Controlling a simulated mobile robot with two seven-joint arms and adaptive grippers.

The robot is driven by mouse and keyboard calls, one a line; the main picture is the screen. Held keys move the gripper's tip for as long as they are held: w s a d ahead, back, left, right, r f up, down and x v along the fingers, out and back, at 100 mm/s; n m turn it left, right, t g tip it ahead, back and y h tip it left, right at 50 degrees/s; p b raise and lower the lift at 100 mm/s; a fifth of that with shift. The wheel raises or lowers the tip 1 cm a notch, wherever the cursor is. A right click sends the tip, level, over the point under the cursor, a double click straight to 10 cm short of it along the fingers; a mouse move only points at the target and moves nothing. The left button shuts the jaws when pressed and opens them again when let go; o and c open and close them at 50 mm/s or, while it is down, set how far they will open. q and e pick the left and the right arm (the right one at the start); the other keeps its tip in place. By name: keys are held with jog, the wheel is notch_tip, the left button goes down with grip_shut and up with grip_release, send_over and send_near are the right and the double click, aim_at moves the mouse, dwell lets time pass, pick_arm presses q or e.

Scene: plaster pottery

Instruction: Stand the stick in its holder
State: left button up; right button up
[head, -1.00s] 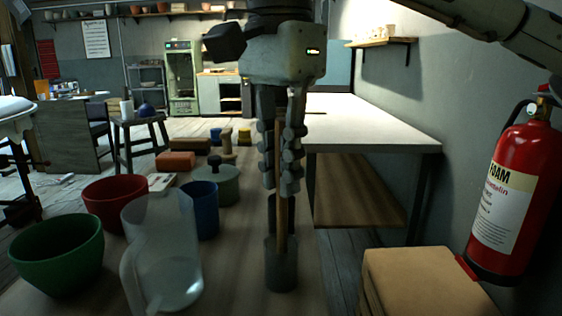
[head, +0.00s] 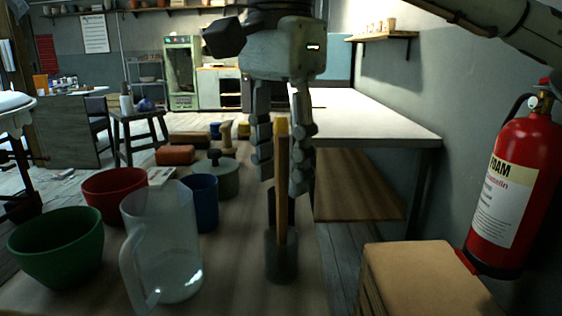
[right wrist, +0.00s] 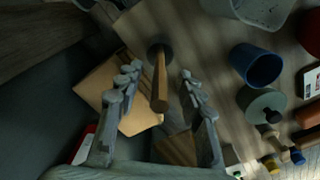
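The stick (head: 283,185) is a thin brown rod with a yellowish top. It stands roughly upright with its lower end inside the holder (head: 282,262), a dark grey cup on the table. My right gripper (head: 280,182) is open around the upper part of the stick, pointing down, with a finger to each side. In the right wrist view the stick (right wrist: 160,85) runs between the spread fingers (right wrist: 158,85), with gaps on both sides, and its far end is in the holder (right wrist: 159,50). The stick's bottom is hidden inside the holder. My left gripper is not in view.
A clear pitcher (head: 165,250), a blue cup (head: 203,205), a green bowl (head: 57,250) and a red bowl (head: 113,192) stand left of the holder. A lidded pot (head: 226,180) is behind. A cardboard-coloured box (head: 425,275) and a fire extinguisher (head: 508,190) are to the right.

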notch_tip(320, 180, up, 12)
jog(key=shift+r, duration=0.1)
dwell(0.4)
jog(key=shift+s, duration=0.1)
dwell(0.5)
